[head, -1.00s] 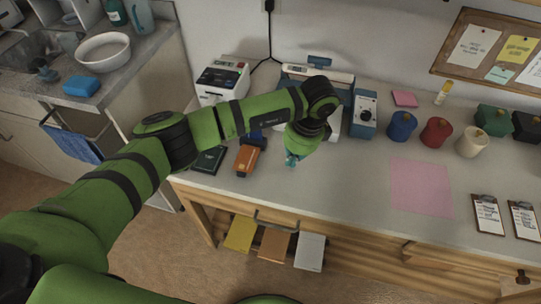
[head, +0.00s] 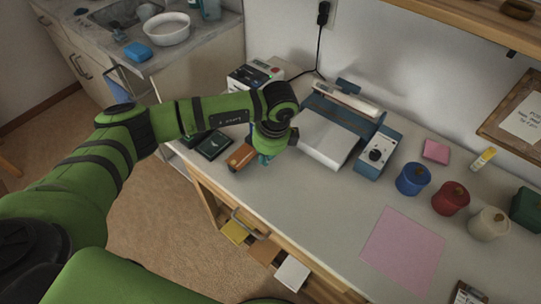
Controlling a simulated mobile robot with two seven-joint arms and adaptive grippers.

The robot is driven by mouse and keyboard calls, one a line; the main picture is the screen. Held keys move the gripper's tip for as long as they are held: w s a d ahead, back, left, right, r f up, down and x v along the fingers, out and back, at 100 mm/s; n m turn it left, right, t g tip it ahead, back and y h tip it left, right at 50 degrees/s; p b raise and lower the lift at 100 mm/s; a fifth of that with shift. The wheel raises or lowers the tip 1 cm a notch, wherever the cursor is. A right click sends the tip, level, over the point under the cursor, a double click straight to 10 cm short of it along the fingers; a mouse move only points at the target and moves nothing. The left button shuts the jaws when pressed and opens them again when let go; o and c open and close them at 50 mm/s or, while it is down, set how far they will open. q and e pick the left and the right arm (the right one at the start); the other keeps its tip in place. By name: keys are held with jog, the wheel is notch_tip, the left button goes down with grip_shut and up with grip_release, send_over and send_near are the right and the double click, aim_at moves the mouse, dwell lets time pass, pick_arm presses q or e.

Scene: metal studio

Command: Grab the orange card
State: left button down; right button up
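An orange-brown, flat-looking item (head: 238,157) lies on the counter in the head view, partly hidden by my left gripper. Below the counter edge, an orange-brown card (head: 263,249) sits in an open drawer between a yellow card (head: 235,231) and a white card (head: 291,273). My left gripper (head: 264,159) points down just right of the orange-brown item on the counter. Its teal fingertips are small and partly covered, so whether they are open or shut, or touching the item, cannot be told. My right gripper is not in view.
A dark green box (head: 213,146) lies left of the orange-brown item. A blue-and-white press-like machine (head: 336,130) stands behind and right. Blue (head: 413,179), red (head: 451,198) and cream (head: 488,223) pots stand farther right.

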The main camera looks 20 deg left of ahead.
aim_at(242, 157)
pick_arm(q)
jog(key=a+p, duration=0.1)
jog(key=a, duration=0.1)
jog(key=a+p, duration=0.1)
jog(key=a, duration=0.2)
jog(key=w+a+p, duration=0.1)
jog(key=a, duration=0.2)
jog(key=shift+a+r, duration=0.15)
jog(key=shift+r, duration=0.05)
jog(key=shift+f, duration=0.95)
jog(key=shift+d, duration=0.2)
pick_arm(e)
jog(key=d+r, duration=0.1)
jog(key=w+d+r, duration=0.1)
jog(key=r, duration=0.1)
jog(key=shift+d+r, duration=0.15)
pick_arm(q)
jog(key=shift+d+f, duration=0.1)
jog(key=shift+s+d, duration=0.15)
jog(key=shift+d, duration=0.3)
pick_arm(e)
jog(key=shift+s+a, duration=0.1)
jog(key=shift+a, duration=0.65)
